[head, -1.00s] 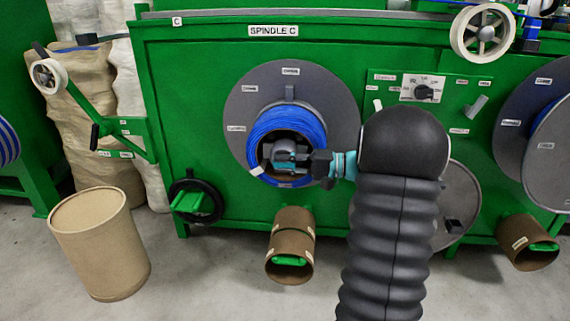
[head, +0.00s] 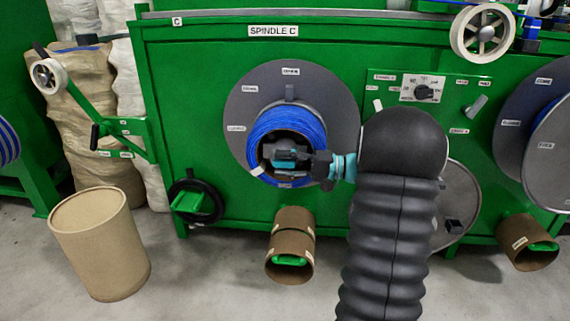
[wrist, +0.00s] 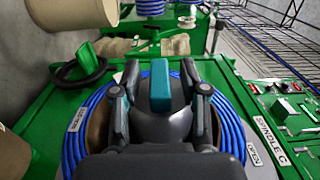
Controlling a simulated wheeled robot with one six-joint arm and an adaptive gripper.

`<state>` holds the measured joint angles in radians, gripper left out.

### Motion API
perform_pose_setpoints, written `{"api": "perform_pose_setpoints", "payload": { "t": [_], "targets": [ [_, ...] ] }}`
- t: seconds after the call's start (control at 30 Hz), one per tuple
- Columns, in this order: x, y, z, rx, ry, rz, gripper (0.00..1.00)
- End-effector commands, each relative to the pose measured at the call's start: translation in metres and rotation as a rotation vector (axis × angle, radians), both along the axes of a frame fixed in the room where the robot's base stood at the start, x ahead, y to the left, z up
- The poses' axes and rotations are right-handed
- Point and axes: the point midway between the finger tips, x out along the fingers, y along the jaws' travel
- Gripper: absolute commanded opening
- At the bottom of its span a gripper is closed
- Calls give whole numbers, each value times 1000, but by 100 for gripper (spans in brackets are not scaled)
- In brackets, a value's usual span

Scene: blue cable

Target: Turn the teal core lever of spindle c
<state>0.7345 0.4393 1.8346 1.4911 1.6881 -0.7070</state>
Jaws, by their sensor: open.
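Spindle C is a grey flange (head: 245,95) with a blue cable coil (head: 308,123) on the green machine, under the "SPINDLE C" label (head: 273,31). The teal core lever (wrist: 160,85) stands at the coil's centre in the wrist view, between the two fingers of my gripper (wrist: 158,88). The fingers are open, one on each side of the lever, with a gap visible on both sides. In the head view my gripper (head: 290,158) reaches into the coil's core from the right and partly hides the lever.
A panel with a black knob (head: 423,92) and a pale handle (head: 476,106) sits right of the spindle. A black ring (head: 196,202) hangs at lower left. A cardboard drum (head: 100,243) stands on the floor at left.

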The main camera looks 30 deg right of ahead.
Motion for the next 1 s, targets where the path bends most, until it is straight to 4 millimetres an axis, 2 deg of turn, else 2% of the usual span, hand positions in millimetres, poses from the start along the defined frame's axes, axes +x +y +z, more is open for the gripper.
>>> {"api": "perform_pose_setpoints", "payload": {
  "t": [0.17,0.7,1.0],
  "targets": [
    [-5,-8,0,-1,1,-2,44],
    [-59,-87,-2,0,0,-2,44],
    [-68,-100,-2,0,0,0,44]
  ]
}}
